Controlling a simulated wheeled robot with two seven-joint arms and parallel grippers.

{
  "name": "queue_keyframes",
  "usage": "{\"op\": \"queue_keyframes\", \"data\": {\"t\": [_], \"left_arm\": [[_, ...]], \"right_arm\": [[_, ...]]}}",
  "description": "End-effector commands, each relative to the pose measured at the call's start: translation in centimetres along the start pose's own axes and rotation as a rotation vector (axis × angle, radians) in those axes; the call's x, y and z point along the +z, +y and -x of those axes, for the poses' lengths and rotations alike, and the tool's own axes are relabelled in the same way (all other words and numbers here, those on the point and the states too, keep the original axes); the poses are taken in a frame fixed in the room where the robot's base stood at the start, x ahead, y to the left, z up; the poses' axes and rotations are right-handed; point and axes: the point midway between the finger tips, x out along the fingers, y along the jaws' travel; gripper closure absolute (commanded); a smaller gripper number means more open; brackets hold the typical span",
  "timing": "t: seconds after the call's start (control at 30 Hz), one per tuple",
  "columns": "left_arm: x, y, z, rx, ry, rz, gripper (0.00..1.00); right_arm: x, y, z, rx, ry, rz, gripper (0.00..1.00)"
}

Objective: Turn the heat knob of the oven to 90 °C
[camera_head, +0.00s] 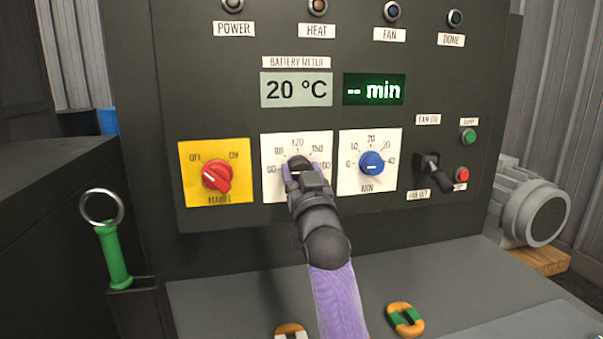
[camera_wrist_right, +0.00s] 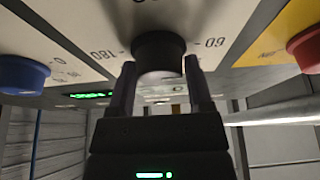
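The oven's heat knob is a black round knob (camera_wrist_right: 158,50) on a white dial plate (camera_head: 271,152) marked 60 to 180. In the head view my gripper mostly covers it and hides its pointer. My right gripper (camera_head: 299,172) reaches the dial from the front. In the right wrist view its two fingers (camera_wrist_right: 160,80) stand one on each side of the knob, very close to it. I cannot tell whether they press on it. The display (camera_head: 296,89) above reads 20 °C. My left gripper is not in view.
Left of the dial is a red knob (camera_head: 216,175) on a yellow plate; right of it a blue timer knob (camera_head: 372,163) on a white plate. A fan lever (camera_head: 436,173) and green and red buttons sit further right. A green handle with a ring (camera_head: 113,255) stands at left.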

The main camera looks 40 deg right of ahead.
Motion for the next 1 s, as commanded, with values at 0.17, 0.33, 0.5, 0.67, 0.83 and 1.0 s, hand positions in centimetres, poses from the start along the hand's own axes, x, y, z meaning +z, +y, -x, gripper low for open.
{"op": "queue_keyframes", "data": {"t": [0.17,0.33,0.5,0.67,0.83,1.0], "left_arm": [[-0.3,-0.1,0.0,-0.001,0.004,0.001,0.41],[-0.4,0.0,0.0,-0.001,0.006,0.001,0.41],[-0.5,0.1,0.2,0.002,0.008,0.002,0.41],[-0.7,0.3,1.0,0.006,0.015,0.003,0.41],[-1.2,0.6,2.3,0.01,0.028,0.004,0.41],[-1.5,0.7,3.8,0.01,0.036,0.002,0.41]], "right_arm": [[0.0,0.0,0.0,0.0,0.0,0.0,0.74],[0.0,0.0,0.0,0.0,0.0,-0.001,0.99],[-0.1,0.0,0.0,0.008,0.0,-0.022,0.99],[-0.2,-0.1,-0.1,0.035,-0.001,-0.088,0.99],[-0.3,-0.1,-0.1,0.084,-0.001,-0.207,0.99],[-0.4,-0.1,-0.1,0.14,-0.002,-0.344,0.99]]}}
